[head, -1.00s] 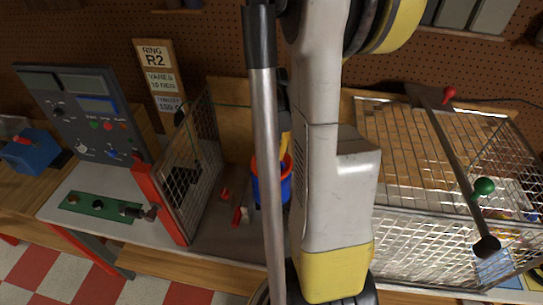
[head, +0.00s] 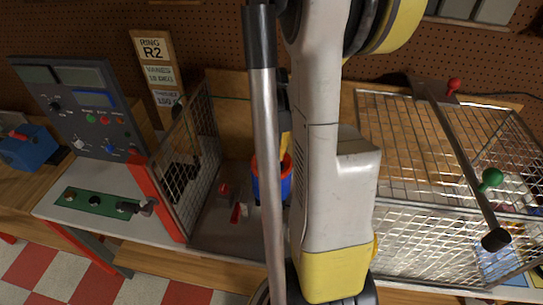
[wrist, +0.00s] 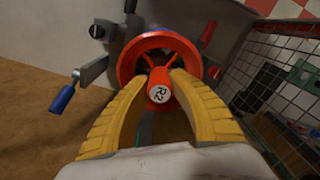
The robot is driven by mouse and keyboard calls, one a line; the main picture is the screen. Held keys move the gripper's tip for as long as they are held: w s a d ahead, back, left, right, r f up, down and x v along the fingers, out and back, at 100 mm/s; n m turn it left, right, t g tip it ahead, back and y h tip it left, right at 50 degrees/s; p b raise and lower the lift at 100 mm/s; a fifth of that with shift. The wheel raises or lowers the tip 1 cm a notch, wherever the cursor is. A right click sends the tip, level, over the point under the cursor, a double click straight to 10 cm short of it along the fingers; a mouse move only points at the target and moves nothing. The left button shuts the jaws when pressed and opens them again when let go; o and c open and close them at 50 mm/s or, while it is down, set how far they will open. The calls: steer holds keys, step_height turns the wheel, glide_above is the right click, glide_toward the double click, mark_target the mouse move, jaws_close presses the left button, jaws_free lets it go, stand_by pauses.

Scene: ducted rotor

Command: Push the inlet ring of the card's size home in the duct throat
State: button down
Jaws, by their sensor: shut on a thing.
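The card (head: 152,48) at the back left reads RING R2. In the wrist view my gripper (wrist: 160,84) has its yellow fingers closed on a red handle marked R2. Behind the handle is a red ring (wrist: 128,62) with spokes, facing the camera. The handle looks joined to it, but the fingers hide part of the join. I cannot tell how deep the ring sits in the duct throat. In the head view a blue cylinder with a red rim (head: 259,182) shows partly behind my arm.
A mesh guard (head: 190,160) with a red post stands left of the cylinder, and a large wire cage (head: 430,235) stands right. A control panel (head: 75,105) is at the left. In the wrist view a blue-handled lever (wrist: 62,99) projects left of the ring.

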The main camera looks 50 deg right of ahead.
mark_target(271, 152)
steer(key=c, duration=1.2)
jaws_free()
step_height(271, 152, up, 12)
steer(key=shift+r, duration=0.1)
steer(key=a+f+n+t+b, duration=0.2)
steer(key=a+f+b, duration=0.4)
steer(key=a, duration=0.4)
steer(key=a+f+n+t+b, duration=0.2)
steer(key=a+f+b, duration=0.5)
steer(key=a+b, duration=0.2)
steer(key=w+a+f+n+t+b, duration=0.1)
steer(key=a+f+n+t+b, duration=0.1)
steer(key=a+f+b, duration=0.5)
steer(key=shift+a+f+n+t+b, duration=0.15)
steer(key=shift+a+t+b, duration=0.2)
steer(key=shift+a, duration=0.55)
steer(key=shift+a+f+n+t+b, duration=0.15)
steer(key=shift+a+t+b, duration=0.2)
steer(key=shift+a, duration=0.55)
